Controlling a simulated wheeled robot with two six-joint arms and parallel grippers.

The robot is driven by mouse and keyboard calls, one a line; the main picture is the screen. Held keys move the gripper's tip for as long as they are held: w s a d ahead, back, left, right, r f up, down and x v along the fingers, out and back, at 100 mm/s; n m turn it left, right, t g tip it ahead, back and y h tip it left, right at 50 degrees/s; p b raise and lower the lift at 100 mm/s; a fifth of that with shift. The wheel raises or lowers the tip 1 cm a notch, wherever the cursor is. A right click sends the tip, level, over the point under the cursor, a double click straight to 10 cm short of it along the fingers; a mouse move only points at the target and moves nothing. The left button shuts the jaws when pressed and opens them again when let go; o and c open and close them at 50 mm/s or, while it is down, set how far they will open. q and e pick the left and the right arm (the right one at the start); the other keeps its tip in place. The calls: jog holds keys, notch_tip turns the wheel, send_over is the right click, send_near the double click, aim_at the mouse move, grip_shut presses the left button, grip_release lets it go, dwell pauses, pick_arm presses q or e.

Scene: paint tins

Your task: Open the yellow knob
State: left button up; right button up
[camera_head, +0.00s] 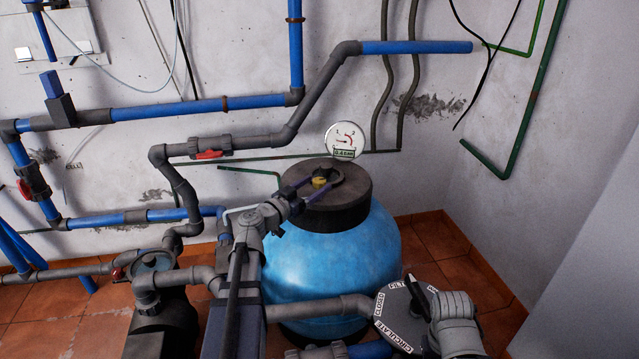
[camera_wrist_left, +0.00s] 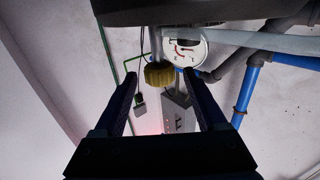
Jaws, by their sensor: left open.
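The yellow knob (camera_head: 320,182) is small and sits on the dark top of the blue tank (camera_head: 330,255). In the left wrist view the ribbed yellow knob (camera_wrist_left: 159,74) is near the middle, below a dark rim. My left gripper (camera_head: 325,183) is over the tank top with its two dark fingers on either side of the knob. In the wrist view the open fingers (camera_wrist_left: 161,80) are spread wide, with the knob between their tips and a visible gap on each side.
A round pressure gauge (camera_head: 344,141) stands just behind the tank top. Blue and grey pipes (camera_head: 200,107) with red-handled valves (camera_head: 209,154) run along the wall. A labelled grey valve (camera_head: 400,316) is at the front right. Tiled floor (camera_head: 440,260) is clear right of the tank.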

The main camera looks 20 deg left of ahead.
pick_arm(q)
jog(key=shift+x, duration=1.25)
jog(key=shift+c, duration=0.2)
grip_shut()
